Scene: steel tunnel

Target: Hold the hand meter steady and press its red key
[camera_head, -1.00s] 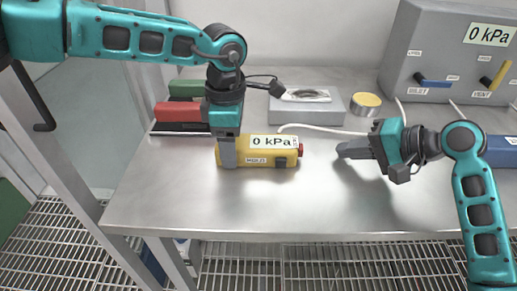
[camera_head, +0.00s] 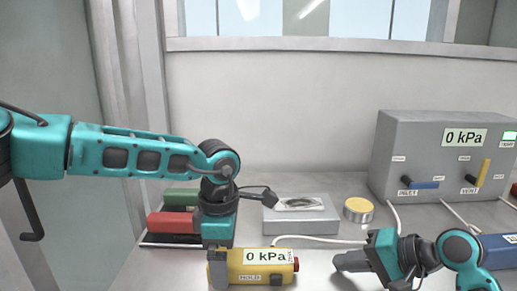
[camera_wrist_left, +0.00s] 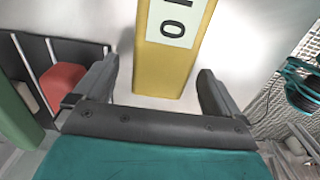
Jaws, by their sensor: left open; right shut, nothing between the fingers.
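The yellow hand meter (camera_head: 266,269) lies on the steel bench, with a "0 kPa" display and a "HOLD" label. Its red key (camera_head: 296,264) is on its right end. My left gripper (camera_head: 218,268) points down at the meter's left end and is open. In the left wrist view the meter (camera_wrist_left: 165,70) runs between the spread fingers, with gaps on both sides. My right gripper (camera_head: 352,262) is shut and empty, pointing left toward the red key, clearly apart from it. The lower part of the right arm is cut off by the frame.
A grey panel (camera_head: 420,150) with a "0 kPa" readout and blue and yellow levers stands at the back right. A grey box (camera_head: 300,222) and a yellow-topped tin (camera_head: 358,208) stand behind the meter. Red and green blocks sit in a rack (camera_head: 150,240) at left.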

